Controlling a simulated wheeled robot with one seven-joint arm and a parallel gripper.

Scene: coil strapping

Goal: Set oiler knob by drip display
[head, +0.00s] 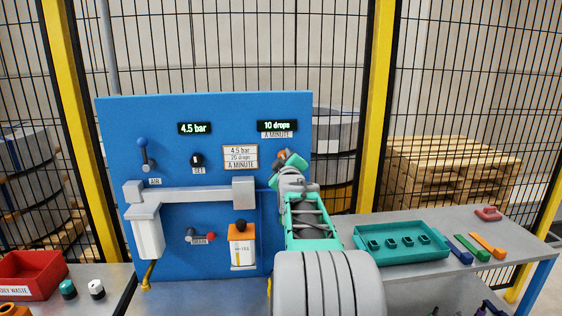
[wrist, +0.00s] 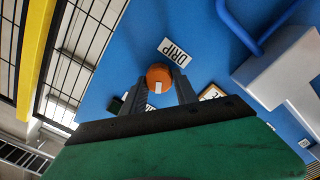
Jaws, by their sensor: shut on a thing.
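The drip display (head: 277,126) at the top right of the blue panel reads 10 drops a minute. A plate (head: 240,157) below it reads 4.5 bar and 20 drops a minute. The oiler knob (wrist: 159,78) is round and orange with a pale mark, below the DRIP label (wrist: 174,51) in the wrist view. My gripper (wrist: 160,88) is shut on the knob, a dark finger on each side. In the head view my gripper (head: 285,160) is at the panel's right edge and my arm mostly hides the knob.
A pressure display (head: 195,128) reads 4.5 bar. A blue AIR lever (head: 145,152), a black SET knob (head: 197,161) and a grey pipe (head: 195,195) are on the panel. A teal tray (head: 360,253) stands on the bench at right. A red bin (head: 30,278) is at left.

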